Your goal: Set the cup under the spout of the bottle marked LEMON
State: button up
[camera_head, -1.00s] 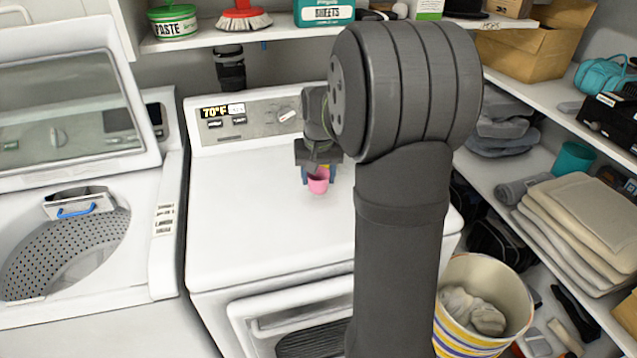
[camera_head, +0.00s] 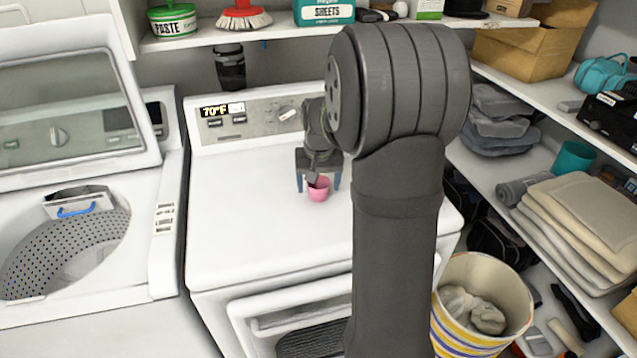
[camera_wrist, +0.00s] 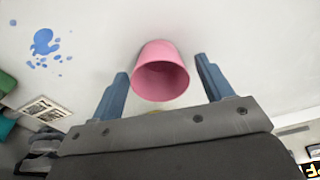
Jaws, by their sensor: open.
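A small pink cup (camera_head: 318,191) is on or just above the white dryer top, near its middle. In the wrist view the cup (camera_wrist: 160,72) shows between my two blue fingers, its open mouth facing the camera. My gripper (camera_head: 318,187) is open, with one finger on each side of the cup. A gap shows beside each finger in the wrist view (camera_wrist: 160,67). I see no bottle marked LEMON and no spout in these frames. My own arm hides the right part of the dryer top in the head view.
The white dryer top (camera_head: 245,215) is clear left of the cup. Its control panel (camera_head: 250,118) rises behind. An open washer (camera_head: 150,215) stands left. Shelves with folded towels (camera_head: 575,225) and a striped bin (camera_head: 455,335) are right. Blue splashes (camera_wrist: 45,42) mark a white surface.

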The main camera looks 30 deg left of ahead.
aim_at(319, 200)
jog(key=shift+o, duration=0.4)
notch_tip(319, 200, up, 12)
jog(key=s, duration=0.1)
jog(key=shift+d, duration=0.4)
jog(key=shift+s, duration=0.1)
jog(key=s+a+r+m+h, duration=0.1)
jog(key=a+r+m+h, duration=0.15)
jog(key=m, duration=0.75)
jog(key=a+r+m+h, duration=0.15)
jog(key=a+m, duration=0.25)
jog(key=m, duration=0.6)
jog(key=shift+m+h, duration=0.3)
jog(key=shift+h, duration=0.1)
jog(key=x, duration=1.7)
jog(key=shift+w+a+f, duration=0.1)
jog(key=shift+w+f, duration=0.1)
jog(key=shift+w, duration=0.1)
jog(key=c, duration=1.1)
jog(key=shift+r+t, duration=0.1)
jog(key=shift+t, duration=0.2)
